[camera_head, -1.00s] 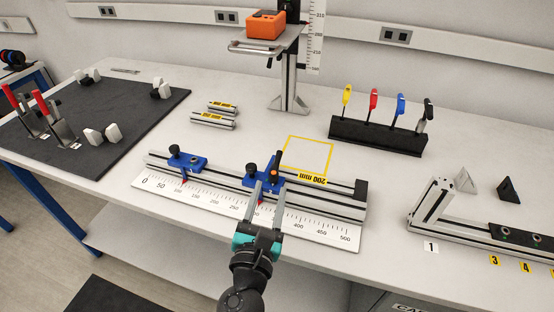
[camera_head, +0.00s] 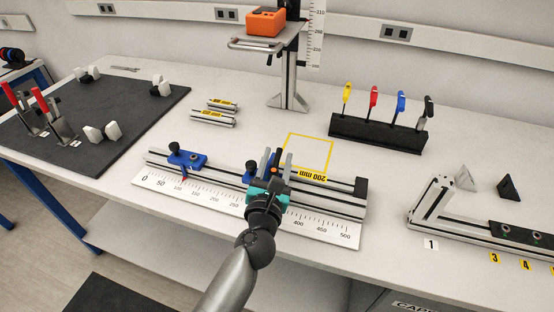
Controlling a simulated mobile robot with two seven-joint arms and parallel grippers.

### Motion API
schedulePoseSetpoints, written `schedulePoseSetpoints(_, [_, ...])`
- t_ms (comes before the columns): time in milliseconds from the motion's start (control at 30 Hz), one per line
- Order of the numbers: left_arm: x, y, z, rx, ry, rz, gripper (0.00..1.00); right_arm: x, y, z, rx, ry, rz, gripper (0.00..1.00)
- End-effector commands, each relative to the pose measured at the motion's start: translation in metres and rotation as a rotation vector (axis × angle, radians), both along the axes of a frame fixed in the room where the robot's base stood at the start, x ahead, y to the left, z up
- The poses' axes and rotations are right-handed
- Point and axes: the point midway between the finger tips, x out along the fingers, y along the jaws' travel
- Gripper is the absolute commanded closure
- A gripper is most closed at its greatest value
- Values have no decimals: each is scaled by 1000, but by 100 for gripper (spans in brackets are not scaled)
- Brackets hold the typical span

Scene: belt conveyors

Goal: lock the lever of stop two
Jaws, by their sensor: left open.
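The aluminium rail (camera_head: 226,178) with a printed scale (camera_head: 212,196) lies across the table. The left blue stop (camera_head: 190,161) with a black knob sits near the 100 mark. A second blue stop (camera_head: 250,168) sits further right, largely hidden by my left gripper (camera_head: 276,157). That gripper reaches over the rail from the front, open, with its two grey fingers pointing away. The orange part of the second stop's lever (camera_head: 275,171) shows between the fingers; I cannot tell whether they touch it. My right gripper is not visible.
A black rack (camera_head: 375,135) with several coloured-handled tools stands behind the rail. A yellow taped rectangle (camera_head: 331,153) lies just behind it. A second profile assembly (camera_head: 475,229) is at the right. A black mat (camera_head: 90,158) with clamps lies at the left.

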Motion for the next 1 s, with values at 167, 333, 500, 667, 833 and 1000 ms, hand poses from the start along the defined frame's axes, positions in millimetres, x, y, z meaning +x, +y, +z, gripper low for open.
schedulePoseSetpoints(167, [0, 0, 0, 0, 0, 0, 66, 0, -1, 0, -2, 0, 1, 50])
schedulePoseSetpoints(333, [0, 0, 0, 0, 0, -1, 85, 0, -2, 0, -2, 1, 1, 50])
schedulePoseSetpoints(500, [-1, -1, 0, 0, 0, -2, 100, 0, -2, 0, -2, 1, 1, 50])
schedulePoseSetpoints(667, [-1, -1, 0, 0, 0, -2, 100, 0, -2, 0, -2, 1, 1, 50])
schedulePoseSetpoints(833, [-1, -1, 0, 1, 1, -7, 100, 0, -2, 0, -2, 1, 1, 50])
schedulePoseSetpoints(1000, [-1, -2, 0, 3, 2, -42, 100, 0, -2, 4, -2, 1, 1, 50])
